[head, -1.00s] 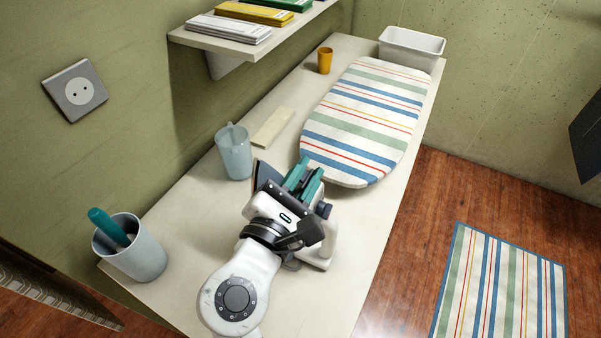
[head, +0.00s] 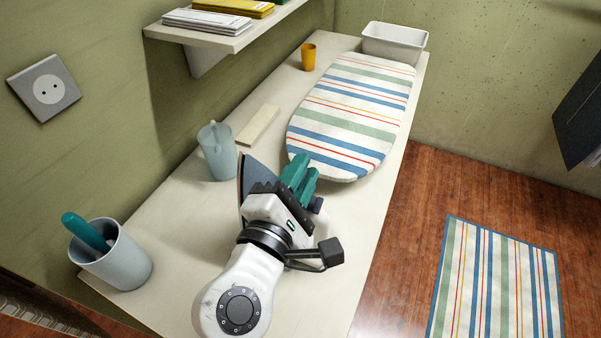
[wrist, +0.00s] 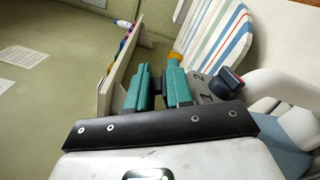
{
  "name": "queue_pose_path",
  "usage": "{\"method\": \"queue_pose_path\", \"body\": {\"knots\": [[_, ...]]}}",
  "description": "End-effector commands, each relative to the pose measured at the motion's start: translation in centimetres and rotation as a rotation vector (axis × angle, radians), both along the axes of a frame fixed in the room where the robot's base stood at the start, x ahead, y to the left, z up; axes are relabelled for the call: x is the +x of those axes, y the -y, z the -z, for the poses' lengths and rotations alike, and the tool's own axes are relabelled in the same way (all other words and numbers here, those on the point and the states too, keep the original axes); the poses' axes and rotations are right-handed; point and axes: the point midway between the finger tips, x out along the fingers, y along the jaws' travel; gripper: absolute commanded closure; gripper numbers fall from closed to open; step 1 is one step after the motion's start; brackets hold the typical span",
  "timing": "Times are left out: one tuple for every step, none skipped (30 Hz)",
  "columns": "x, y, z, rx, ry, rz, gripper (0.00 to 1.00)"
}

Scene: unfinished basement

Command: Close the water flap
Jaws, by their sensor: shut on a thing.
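The iron stands beneath my gripper, mostly hidden behind it in the head view; its dark soleplate (head: 249,183) shows at the left. In the wrist view its white handle (wrist: 277,84), grey numbered body (wrist: 205,88) and dark dial (wrist: 229,79) show on the right. My gripper (head: 302,172) is over the iron, with teal fingers pointing toward the ironing board. In the wrist view the fingers (wrist: 161,84) are closed on a small dark piece, which appears to be the water flap (wrist: 158,86). The fingers hide most of it, so its angle cannot be told.
The striped ironing board (head: 350,115) lies just beyond the iron. A grey cup (head: 122,262) with a teal-handled thing is nearer. A shelf (head: 225,38) overhangs the back left.

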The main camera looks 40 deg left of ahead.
Motion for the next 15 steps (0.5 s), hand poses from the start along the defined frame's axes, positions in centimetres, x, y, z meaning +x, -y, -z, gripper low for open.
{"method": "queue_pose_path", "body": {"knots": [[-0.02, -0.03, -0.32, 0.006, 0.004, -0.002, 1.00], [-0.02, -0.03, -0.32, 0.006, 0.004, -0.002, 1.00], [-0.02, -0.04, -0.32, 0.006, 0.004, -0.002, 1.00], [-0.02, -0.04, -0.32, 0.006, 0.004, -0.002, 1.00], [-0.02, -0.04, -0.32, 0.006, 0.004, -0.002, 1.00], [-0.02, -0.04, -0.32, 0.006, 0.004, -0.002, 1.00], [-0.02, -0.04, -0.32, 0.006, 0.004, -0.002, 1.00], [-0.02, -0.04, -0.32, 0.005, 0.004, -0.002, 1.00], [-0.02, -0.04, -0.32, 0.005, 0.004, -0.002, 0.79], [-0.02, -0.05, -0.31, 0.005, 0.004, -0.002, 0.76], [-0.02, -0.05, -0.29, 0.005, 0.004, -0.002, 0.73], [-0.02, -0.04, -0.25, 0.004, 0.004, -0.002, 0.69], [-0.02, -0.04, -0.23, 0.004, 0.003, -0.001, 0.66], [-0.02, -0.04, -0.21, 0.004, 0.002, -0.002, 0.63], [-0.02, -0.03, -0.16, 0.003, 0.002, -0.002, 0.62]]}}
